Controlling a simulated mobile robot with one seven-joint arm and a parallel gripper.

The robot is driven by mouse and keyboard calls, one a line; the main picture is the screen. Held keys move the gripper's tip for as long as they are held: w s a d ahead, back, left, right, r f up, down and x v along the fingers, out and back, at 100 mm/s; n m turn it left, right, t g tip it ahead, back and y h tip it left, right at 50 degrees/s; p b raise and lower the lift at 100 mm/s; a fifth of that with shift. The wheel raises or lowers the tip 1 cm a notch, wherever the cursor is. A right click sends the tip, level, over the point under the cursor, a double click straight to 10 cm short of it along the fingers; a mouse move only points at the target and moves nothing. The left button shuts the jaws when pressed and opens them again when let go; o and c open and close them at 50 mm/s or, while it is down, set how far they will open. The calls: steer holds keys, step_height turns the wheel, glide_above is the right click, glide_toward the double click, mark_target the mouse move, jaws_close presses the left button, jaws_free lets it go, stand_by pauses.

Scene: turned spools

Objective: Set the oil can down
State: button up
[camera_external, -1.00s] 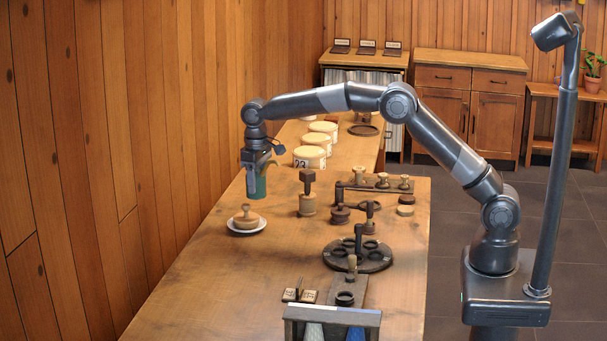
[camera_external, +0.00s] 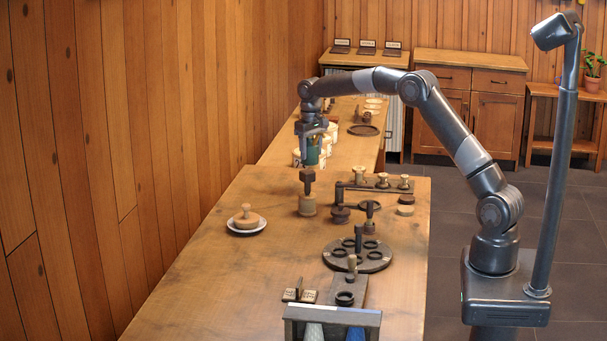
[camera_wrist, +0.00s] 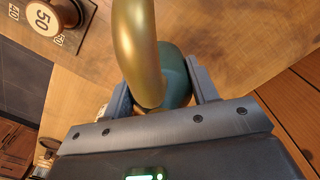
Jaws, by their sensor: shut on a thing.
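The oil can is a dark green body with a curved brass part. In the external view my gripper (camera_external: 313,130) holds the oil can (camera_external: 313,155) up in the air, above and behind the dark-topped wooden spool post (camera_external: 307,200), which partly overlaps it. In the wrist view the can's green body (camera_wrist: 178,75) sits between the two fingers of my gripper (camera_wrist: 162,92), and the brass curve (camera_wrist: 136,50) crosses in front. My gripper is shut on the can. The can's underside cannot be seen.
A white saucer (camera_external: 233,229) with a wooden knobbed piece stands at left on the workbench (camera_external: 200,285). A dark round rack (camera_external: 378,262), spools and a crank lie to the right. White round tins (camera_external: 298,157) stand behind the can. The bench's left front is clear.

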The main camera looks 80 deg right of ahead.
steer(key=w+a+f, duration=0.3)
steer(key=w+a, duration=0.1)
steer(key=w, duration=0.1)
steer(key=w+a+f, duration=0.1)
steer(key=w+f, duration=0.1)
steer(key=shift+w+a+f, duration=0.25)
steer(key=shift+a+f, duration=0.1)
steer(key=shift+a, duration=0.05)
steer(key=shift+f, duration=2)
steer(key=shift+a+f, duration=0.1)
steer(key=shift+f, duration=0.1)
steer(key=o, duration=1.1)
steer(key=shift+o, duration=0.2)
